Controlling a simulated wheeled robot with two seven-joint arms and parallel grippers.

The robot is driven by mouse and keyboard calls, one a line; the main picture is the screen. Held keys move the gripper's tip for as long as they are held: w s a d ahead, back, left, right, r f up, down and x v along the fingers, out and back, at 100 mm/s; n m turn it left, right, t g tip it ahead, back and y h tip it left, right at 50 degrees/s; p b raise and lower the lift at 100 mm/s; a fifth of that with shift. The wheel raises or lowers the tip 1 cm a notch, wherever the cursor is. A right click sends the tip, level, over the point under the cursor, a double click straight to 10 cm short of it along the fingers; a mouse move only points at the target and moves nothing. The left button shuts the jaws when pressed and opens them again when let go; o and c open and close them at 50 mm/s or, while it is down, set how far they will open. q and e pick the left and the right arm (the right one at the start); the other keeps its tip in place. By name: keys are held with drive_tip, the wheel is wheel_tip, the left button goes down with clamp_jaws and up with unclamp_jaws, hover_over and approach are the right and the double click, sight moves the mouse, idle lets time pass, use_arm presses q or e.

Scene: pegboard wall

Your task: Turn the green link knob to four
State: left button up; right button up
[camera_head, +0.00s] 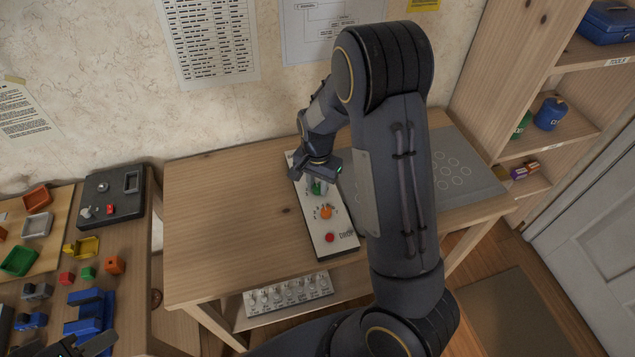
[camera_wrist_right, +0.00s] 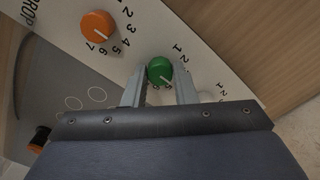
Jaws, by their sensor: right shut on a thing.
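The green knob (camera_head: 317,188) sits on the white panel (camera_head: 318,248) on the wooden table. In the right wrist view the green knob (camera_wrist_right: 159,69) lies between the two fingers of my right gripper (camera_wrist_right: 160,88), which is shut on it. Its white pointer mark slants to the lower right there. Digits 1 and 2 show beside it; the rest of its scale is hidden by the fingers. In the head view my right gripper (camera_head: 318,180) reaches down over the knob. My left gripper (camera_head: 88,346) is only partly in view at the bottom left, apparently away from the panel.
An orange knob (camera_head: 326,212) and a red button (camera_head: 329,238) sit on the same panel, nearer the front edge. A grey mat with circles (camera_head: 455,170) lies to the right. Blocks and trays crowd the left bench. The table left of the panel is clear.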

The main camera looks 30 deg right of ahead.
sight(317, 187)
drive_tip(key=o, duration=1)
wheel_tip(317, 187, up, 7)
drive_tip(key=shift+r, duration=0.45)
